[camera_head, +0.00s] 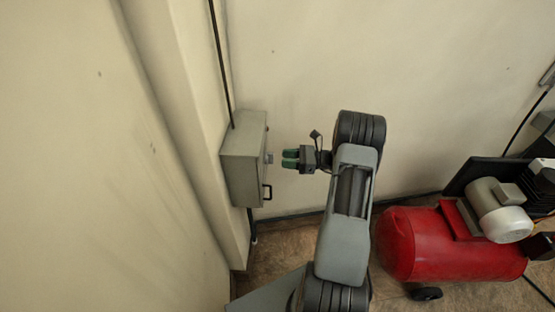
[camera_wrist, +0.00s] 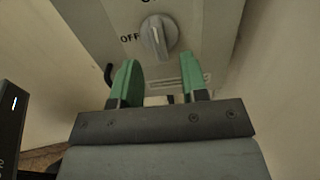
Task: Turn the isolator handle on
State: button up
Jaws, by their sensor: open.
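The isolator box (camera_head: 243,160) is a grey cabinet on the wall at the left of centre in the head view. Its rotary handle (camera_head: 269,158) sticks out from the front face. In the wrist view the handle (camera_wrist: 158,37) is a light grey knob on a round base, its grip roughly upright in the picture, with the word OFF to its left. Lettering above it is cut off by the frame edge. My gripper (camera_head: 291,159) has green fingers, is open and empty, and points at the handle with a small gap. In the wrist view the fingertips (camera_wrist: 158,75) lie below the handle.
A dark conduit (camera_head: 221,65) runs up the wall from the box. A red compressor (camera_head: 450,243) stands on the floor at the right. The wall above my arm is clear.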

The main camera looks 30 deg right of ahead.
jog(key=v, duration=0.9)
jog(key=shift+s+d+b, duration=0.15)
jog(key=shift+d+b, duration=0.05)
jog(key=shift+b, duration=0.25)
jog(key=s+a+f+n+g+h, duration=0.2)
jog(key=s+f, duration=0.1)
jog(key=f, duration=0.2)
jog(key=s+a+r+n+g+h+p, duration=0.1)
jog(key=s+a+r+n+g+h, duration=0.25)
jog(key=a+n+g, duration=0.25)
jog(key=s+a+r+n+t+h+p, duration=0.1)
jog(key=s+a+r+n+h+p, duration=0.1)
jog(key=s+a+r+n+h, duration=0.2)
jog(key=s+a+r+n+t+h+p, duration=0.1)
jog(key=s+a+r+n+h, duration=0.3)
jog(key=a+r+n, duration=0.7)
notch_tip(320, 180, up, 4)
jog(key=shift+s+a+r+n+t+h+p, duration=0.1)
jog(key=shift+s+a+n+t+h+p, duration=0.3)
jog(key=shift+h, duration=0.75)
jog(key=shift+d, duration=0.15)
